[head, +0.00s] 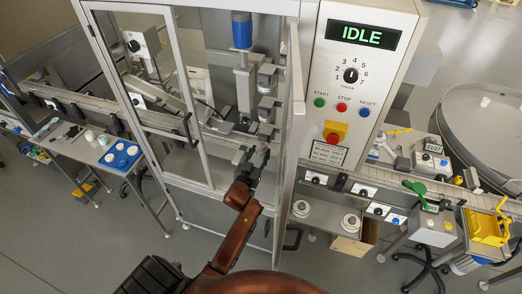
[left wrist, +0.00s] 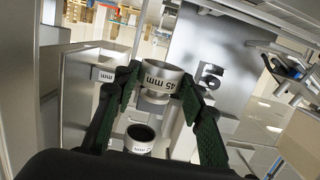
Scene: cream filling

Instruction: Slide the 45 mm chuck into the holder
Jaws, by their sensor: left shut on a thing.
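My left gripper (head: 252,158) reaches through the open front of the machine cabinet in the head view. In the left wrist view its two green-padded fingers (left wrist: 160,82) are shut on the silver 45 mm chuck (left wrist: 160,79), a ring with its label towards the camera. In the head view the chuck is too small to tell from the gripper. The holder cannot be told for certain; metal fixtures (head: 245,92) stand inside the cabinet beyond the gripper. My right gripper is not in view.
A second, dark-mouthed labelled ring (left wrist: 140,134) sits below the held chuck in the left wrist view. The open cabinet door (head: 287,120) stands close to the right of my left arm. The control panel (head: 354,85) reads IDLE. Two round parts (head: 350,223) lie on a shelf at right.

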